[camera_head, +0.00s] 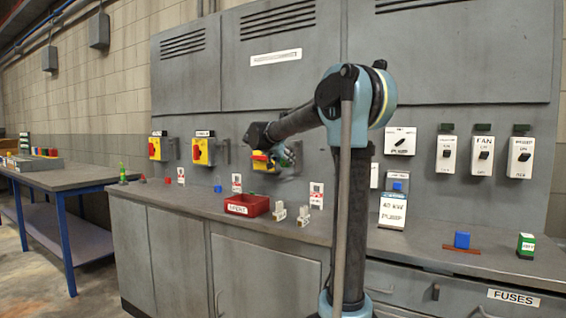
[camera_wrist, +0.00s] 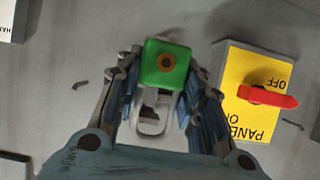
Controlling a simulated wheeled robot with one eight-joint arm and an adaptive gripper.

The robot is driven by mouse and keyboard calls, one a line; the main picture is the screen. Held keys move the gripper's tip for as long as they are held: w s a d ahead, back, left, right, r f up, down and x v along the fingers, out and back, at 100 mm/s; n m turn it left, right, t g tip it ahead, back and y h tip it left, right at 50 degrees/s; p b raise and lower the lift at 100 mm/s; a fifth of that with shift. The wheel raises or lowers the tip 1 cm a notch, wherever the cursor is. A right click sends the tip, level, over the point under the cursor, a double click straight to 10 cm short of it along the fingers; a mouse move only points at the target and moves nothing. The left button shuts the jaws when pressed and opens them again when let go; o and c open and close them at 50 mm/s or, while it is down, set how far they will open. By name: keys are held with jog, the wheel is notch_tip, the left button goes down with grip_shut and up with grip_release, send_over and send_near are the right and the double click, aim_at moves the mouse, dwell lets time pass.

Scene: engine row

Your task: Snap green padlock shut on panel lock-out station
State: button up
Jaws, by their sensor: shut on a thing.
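The green padlock (camera_wrist: 166,65) is between the two fingers of my gripper (camera_wrist: 163,88) in the wrist view. My gripper is shut on its sides. A round brown-orange disc marks its face. A pale grey looped part (camera_wrist: 153,112) lies against the padlock's lower edge; I cannot tell whether the shackle is through it or closed. The yellow PANEL switch (camera_wrist: 240,112) with a red handle (camera_wrist: 268,95) is on the grey wall right of the padlock. In the head view my gripper (camera_head: 287,155) is beside a yellow switch (camera_head: 258,160) and the padlock cannot be made out.
Below on the grey counter are a red tray (camera_head: 247,205) and small pale blocks. Two more yellow switches (camera_head: 203,151) are on the cabinet to the left. White switch plates (camera_head: 483,155) are to the right. A workbench (camera_head: 75,178) stands far left.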

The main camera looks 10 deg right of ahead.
aim_at(297, 160)
jog(key=shift+a, duration=0.1)
dwell(0.3)
jog(key=shift+w+d, duration=0.35)
jog(key=shift+w, duration=0.15)
jog(key=shift+w+d, duration=0.4)
jog(key=shift+w, duration=0.2)
jog(key=shift+w+d, duration=0.2)
jog(key=shift+w, duration=0.05)
jog(key=shift+w+d, duration=0.45)
jog(key=shift+w, duration=0.15)
jog(key=shift+w+d+f, duration=0.1)
jog(key=shift+w+d, duration=0.1)
jog(key=shift+w, duration=0.05)
jog(key=shift+w+d, duration=0.4)
jog(key=shift+w, duration=0.2)
jog(key=shift+w+d, duration=0.2)
jog(key=shift+w, duration=0.05)
jog(key=shift+w+d, duration=0.45)
jog(key=shift+w, duration=0.1)
